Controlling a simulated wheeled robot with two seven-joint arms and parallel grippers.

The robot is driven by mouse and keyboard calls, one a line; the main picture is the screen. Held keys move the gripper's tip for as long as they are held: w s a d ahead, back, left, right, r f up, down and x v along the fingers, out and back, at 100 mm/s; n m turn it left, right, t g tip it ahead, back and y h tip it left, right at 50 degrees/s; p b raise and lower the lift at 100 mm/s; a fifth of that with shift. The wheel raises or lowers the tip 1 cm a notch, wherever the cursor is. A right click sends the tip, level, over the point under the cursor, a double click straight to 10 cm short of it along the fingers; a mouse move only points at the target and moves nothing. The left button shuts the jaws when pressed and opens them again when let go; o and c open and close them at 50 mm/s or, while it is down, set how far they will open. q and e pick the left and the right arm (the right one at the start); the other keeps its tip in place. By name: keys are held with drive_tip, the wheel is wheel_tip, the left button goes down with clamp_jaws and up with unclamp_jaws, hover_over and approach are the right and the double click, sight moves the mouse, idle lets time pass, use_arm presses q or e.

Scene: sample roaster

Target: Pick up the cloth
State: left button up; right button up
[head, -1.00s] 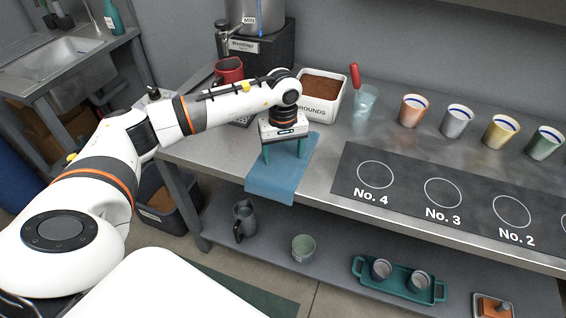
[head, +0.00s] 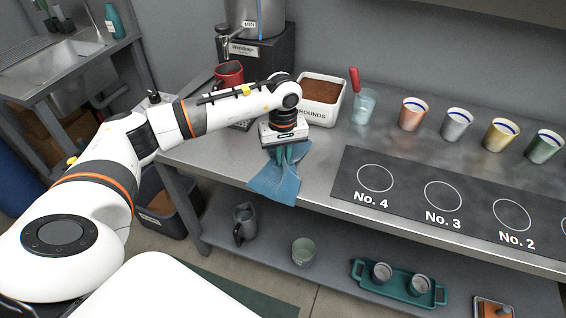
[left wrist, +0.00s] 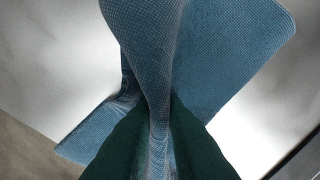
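The blue cloth (head: 274,184) lies at the front edge of the steel counter, bunched and creased, with part of it hanging over the edge. My left gripper (head: 286,154) points down at the cloth, its green fingers close together. In the left wrist view the cloth (left wrist: 230,60) is pinched into a fold between the two green fingers (left wrist: 160,140), and it spreads out on both sides over the counter. The left gripper is shut on the cloth. My right gripper is not in view.
A white grounds box (head: 316,110) stands just behind the gripper. A red mug (head: 229,73) and the tall dispenser (head: 258,45) stand behind the arm. A black numbered mat (head: 410,195) lies to the right, with several cups behind it. A shelf (head: 330,262) runs below.

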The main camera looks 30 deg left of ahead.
use_arm(q)
clamp_jaws()
wheel_tip(320, 180, up, 12)
drive_tip(key=p, duration=0.7)
